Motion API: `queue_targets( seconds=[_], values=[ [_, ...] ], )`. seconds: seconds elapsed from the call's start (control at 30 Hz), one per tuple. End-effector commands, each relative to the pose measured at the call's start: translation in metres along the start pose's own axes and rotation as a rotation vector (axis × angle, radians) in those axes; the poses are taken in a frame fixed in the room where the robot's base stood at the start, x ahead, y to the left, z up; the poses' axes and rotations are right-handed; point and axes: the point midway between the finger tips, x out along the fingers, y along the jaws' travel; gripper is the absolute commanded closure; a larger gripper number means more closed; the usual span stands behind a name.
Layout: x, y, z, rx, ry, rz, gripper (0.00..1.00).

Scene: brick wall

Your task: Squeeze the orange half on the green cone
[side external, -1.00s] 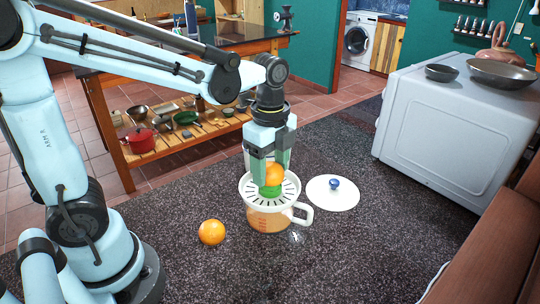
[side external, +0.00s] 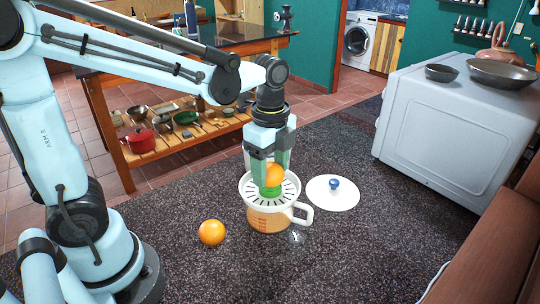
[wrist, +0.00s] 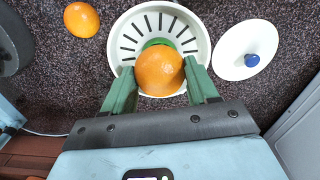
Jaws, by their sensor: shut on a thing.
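My gripper (side external: 270,170) is shut on an orange half (side external: 273,175), with one green finger on each side of it. In the wrist view the orange half (wrist: 160,70) sits between the fingertips, over the middle of the juicer. The green cone (side external: 270,191) shows just under the orange half, which appears to rest on it; the cone's top is hidden. The cone stands in the white slotted strainer (side external: 252,192) on top of a clear jug with a white handle (side external: 268,221). Orange colour shows in the jug.
Another orange piece (side external: 211,232) lies on the dark speckled surface left of the jug. A white round lid with a blue knob (side external: 333,193) lies to the right.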

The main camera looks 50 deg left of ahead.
Motion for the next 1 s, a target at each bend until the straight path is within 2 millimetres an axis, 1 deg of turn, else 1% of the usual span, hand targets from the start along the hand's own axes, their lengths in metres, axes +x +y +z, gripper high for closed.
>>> queue_targets(
  seconds=[0.27, 0.5, 0.6, 0.87, 0.97, 1.0],
  values=[
    [0.0018, 0.0006, 0.0002, -0.022, 0.000, -0.001, 0.90],
    [0.0002, 0.0010, 0.0004, -0.246, 0.000, -0.001, 0.90],
    [-0.0005, 0.0009, 0.0004, -0.296, 0.000, -0.001, 0.90],
    [-0.0009, 0.0007, 0.0003, -0.300, 0.000, -0.001, 0.90],
    [-0.0003, 0.0005, 0.0002, -0.248, 0.000, -0.001, 0.90],
    [0.0002, 0.0005, 0.0002, -0.207, 0.000, -0.001, 0.90]
  ],
)
